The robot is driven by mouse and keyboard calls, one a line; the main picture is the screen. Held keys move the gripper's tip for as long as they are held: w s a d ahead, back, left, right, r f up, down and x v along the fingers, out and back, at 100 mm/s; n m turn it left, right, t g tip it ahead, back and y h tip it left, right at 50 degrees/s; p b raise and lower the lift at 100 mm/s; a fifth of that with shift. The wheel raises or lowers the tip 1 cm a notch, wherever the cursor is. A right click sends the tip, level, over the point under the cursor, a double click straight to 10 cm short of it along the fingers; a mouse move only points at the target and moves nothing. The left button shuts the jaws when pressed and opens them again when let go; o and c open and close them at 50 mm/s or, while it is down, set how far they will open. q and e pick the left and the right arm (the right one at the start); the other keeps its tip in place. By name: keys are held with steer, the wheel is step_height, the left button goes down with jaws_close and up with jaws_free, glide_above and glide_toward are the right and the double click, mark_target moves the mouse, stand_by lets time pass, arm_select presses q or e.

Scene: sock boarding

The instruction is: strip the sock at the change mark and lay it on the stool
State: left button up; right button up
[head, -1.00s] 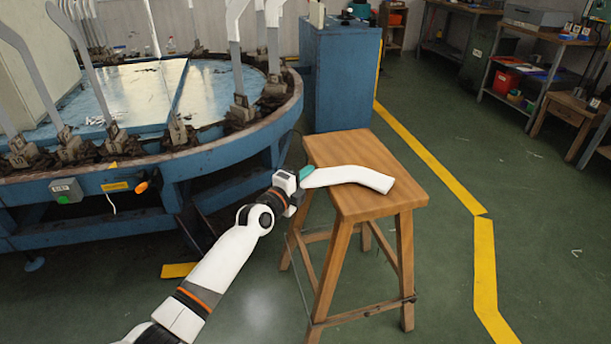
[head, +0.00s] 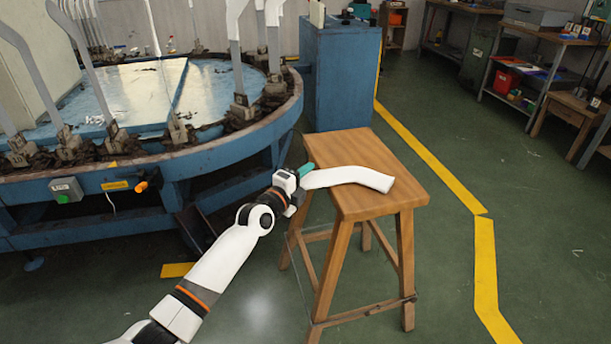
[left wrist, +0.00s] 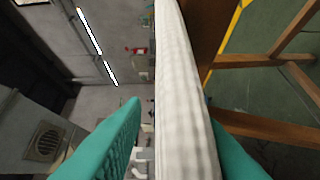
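The white sock (head: 350,177) lies flat, with a bend, across the wooden stool's top (head: 365,150). One end reaches the stool's left edge, at my left gripper (head: 304,174). In the left wrist view the sock (left wrist: 185,80) runs between the two teal fingers of the left gripper (left wrist: 175,112). The fingers stand apart, with a gap between the left finger and the sock; the sock is close to the right finger. Whether it touches that finger I cannot tell. My right gripper is in neither view.
A round blue boarding machine (head: 200,150) with several upright boards stands at the left. A blue cabinet (head: 340,80) is behind the stool. A yellow floor line (head: 430,160) runs to the right of the stool. Green floor (head: 540,230) lies clear at the right.

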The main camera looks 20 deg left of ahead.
arm_select(q)
steer(key=shift+o, duration=1)
